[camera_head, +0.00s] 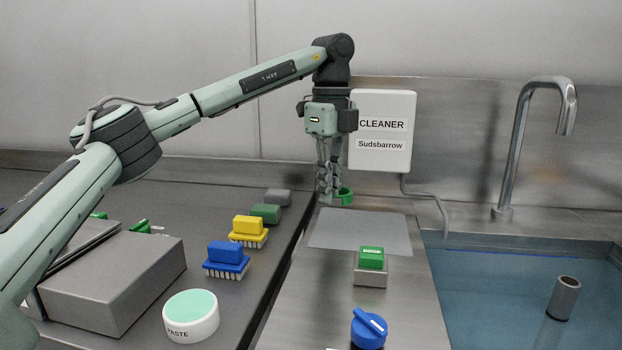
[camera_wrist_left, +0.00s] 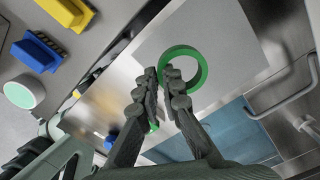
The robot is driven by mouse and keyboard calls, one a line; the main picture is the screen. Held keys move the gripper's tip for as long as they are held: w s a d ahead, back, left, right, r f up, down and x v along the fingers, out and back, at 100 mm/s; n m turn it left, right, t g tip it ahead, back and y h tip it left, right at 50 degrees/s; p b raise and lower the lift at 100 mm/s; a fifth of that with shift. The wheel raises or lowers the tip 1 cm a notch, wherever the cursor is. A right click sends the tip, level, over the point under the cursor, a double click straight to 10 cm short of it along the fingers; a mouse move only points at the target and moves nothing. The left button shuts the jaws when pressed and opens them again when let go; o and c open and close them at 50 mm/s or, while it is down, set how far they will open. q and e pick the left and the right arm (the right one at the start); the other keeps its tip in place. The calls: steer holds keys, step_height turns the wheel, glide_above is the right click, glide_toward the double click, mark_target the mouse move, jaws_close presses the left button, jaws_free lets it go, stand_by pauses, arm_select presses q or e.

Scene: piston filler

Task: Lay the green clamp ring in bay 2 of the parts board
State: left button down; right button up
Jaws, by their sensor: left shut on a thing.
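The green clamp ring (camera_head: 346,197) is held by my left gripper (camera_head: 328,198), above the steel counter near the back edge of a grey mat. In the left wrist view the ring (camera_wrist_left: 204,68) shows as an open hoop, with its near left rim at the fingertips of my left gripper (camera_wrist_left: 163,78). The fingers are closed on its wall, and the hoop sticks out to the right of them. I cannot make out a parts board or a numbered bay in either view. My right gripper is not in view.
The grey mat (camera_head: 375,238) is bare. A green-topped block (camera_head: 371,258) and a blue knob (camera_head: 369,328) stand in front of it. Brushes (camera_head: 227,256), a paste tub (camera_head: 191,318) and a grey box (camera_head: 115,280) are left. The cleaner box (camera_head: 381,155) hangs behind; the sink (camera_head: 500,290) is right.

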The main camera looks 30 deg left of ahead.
arm_select(q)
glide_above(355, 236)
steer(key=f, duration=0.3)
steer(key=shift+w+d+f+p, duration=0.1)
steer(key=shift+d+f+p, duration=0.05)
steer(key=shift+d+p, duration=0.15)
steer(key=shift+a+f+p, duration=0.25)
steer(key=shift+f+p, duration=0.05)
steer(key=shift+f, duration=1.45)
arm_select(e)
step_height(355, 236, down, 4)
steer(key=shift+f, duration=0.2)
arm_select(q)
steer(key=shift+f, duration=0.1)
steer(key=shift+f, duration=0.15)
steer(key=c, duration=2)
jaws_free()
steer(key=o, duration=0.3)
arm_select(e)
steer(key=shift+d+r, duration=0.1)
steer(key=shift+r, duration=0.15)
